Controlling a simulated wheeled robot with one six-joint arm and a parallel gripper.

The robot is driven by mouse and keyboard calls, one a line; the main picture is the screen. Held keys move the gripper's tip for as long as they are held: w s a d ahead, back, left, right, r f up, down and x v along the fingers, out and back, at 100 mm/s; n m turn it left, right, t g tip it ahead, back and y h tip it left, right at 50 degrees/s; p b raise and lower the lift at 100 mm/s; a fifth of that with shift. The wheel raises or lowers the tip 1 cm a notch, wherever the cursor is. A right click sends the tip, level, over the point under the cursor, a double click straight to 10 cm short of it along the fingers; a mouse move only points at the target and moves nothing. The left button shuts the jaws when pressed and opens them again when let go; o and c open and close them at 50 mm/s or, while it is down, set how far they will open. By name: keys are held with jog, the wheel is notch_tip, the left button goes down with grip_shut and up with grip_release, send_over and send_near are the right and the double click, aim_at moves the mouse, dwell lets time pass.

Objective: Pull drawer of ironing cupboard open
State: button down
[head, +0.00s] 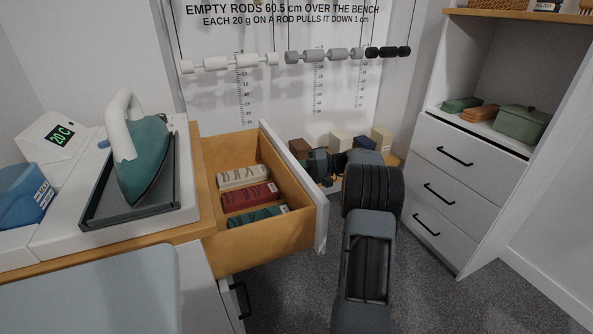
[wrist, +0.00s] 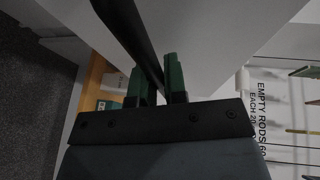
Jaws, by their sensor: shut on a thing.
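The ironing cupboard (head: 208,190) stands at the left with a wooden top edge. Its top drawer (head: 262,237) is pulled well out, a wooden box with a white front (head: 320,215). Inside lie a cream pack (head: 243,177), a red pack (head: 250,196) and a green pack (head: 257,216). My gripper (wrist: 160,82) is shut on the drawer's black bar handle (wrist: 128,28), which runs between its green finger pads. In the head view my gripper is at the outer side of the drawer front, and the handle is hidden there.
A teal iron (head: 145,160) rests on its stand on the cupboard top. A lower handle (head: 240,299) shows below the drawer. Several small blocks (head: 341,141) stand behind my arm. A white shelf unit with drawers (head: 470,175) stands at the right, with carpet between.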

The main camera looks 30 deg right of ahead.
jog(key=c, duration=1.4)
grip_release()
jog(key=shift+c, duration=0.2)
jog(key=p+v, duration=0.3)
jog(key=v, duration=1.1)
jog(key=shift+a, duration=0.1)
